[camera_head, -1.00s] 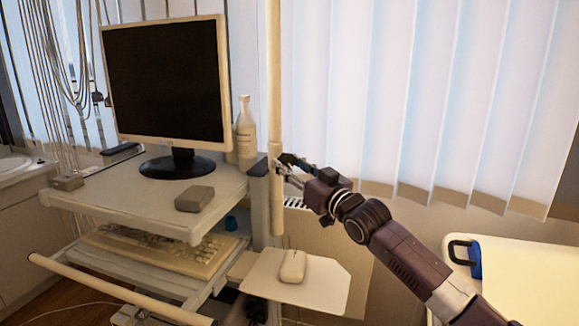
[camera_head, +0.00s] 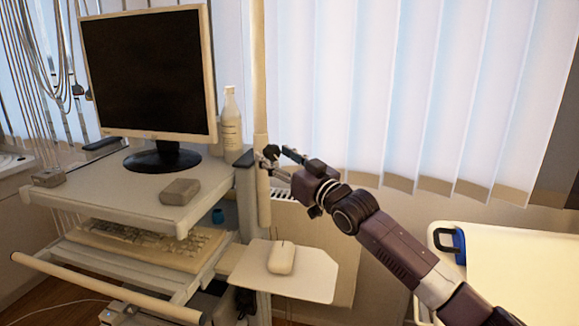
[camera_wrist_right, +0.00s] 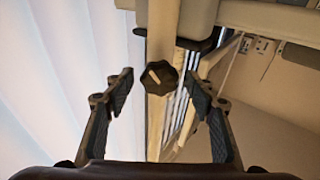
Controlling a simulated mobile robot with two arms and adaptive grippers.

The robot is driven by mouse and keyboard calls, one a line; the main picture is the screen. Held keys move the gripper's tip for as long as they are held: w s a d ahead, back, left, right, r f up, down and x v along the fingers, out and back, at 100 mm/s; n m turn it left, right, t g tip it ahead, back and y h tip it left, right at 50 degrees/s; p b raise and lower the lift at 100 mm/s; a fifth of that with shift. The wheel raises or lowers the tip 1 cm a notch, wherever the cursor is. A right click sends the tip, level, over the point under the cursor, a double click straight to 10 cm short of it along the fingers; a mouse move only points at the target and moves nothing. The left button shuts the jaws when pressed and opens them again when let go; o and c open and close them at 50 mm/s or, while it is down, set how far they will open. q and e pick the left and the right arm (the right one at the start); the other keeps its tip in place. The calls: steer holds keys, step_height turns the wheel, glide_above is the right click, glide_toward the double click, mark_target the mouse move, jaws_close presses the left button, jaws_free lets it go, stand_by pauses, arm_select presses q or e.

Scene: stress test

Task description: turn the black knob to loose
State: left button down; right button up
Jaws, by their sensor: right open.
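The black knob (camera_wrist_right: 159,78) sits on a pale upright pole (camera_wrist_right: 162,35). It is a dark faceted knob with a light pointer line slanting to the upper left. In the right wrist view it lies between my open fingers, slightly beyond their tips, with a gap on both sides. My right gripper (camera_head: 278,158) is open beside the pole in the head view, on its right side. There the knob is hard to tell from the dark fingers. My left gripper is not in view.
A cart with a monitor (camera_head: 147,75), a white bottle (camera_head: 231,122), a grey box (camera_head: 180,191) and a keyboard (camera_head: 140,245) stands left of the pole. A mouse (camera_head: 282,257) lies on a side tray below my gripper. Blinds (camera_head: 400,90) hang behind.

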steer(key=v, duration=1.1)
steer(key=shift+s+d, duration=0.15)
steer(key=shift+s, duration=0.05)
steer(key=shift+f, duration=0.1)
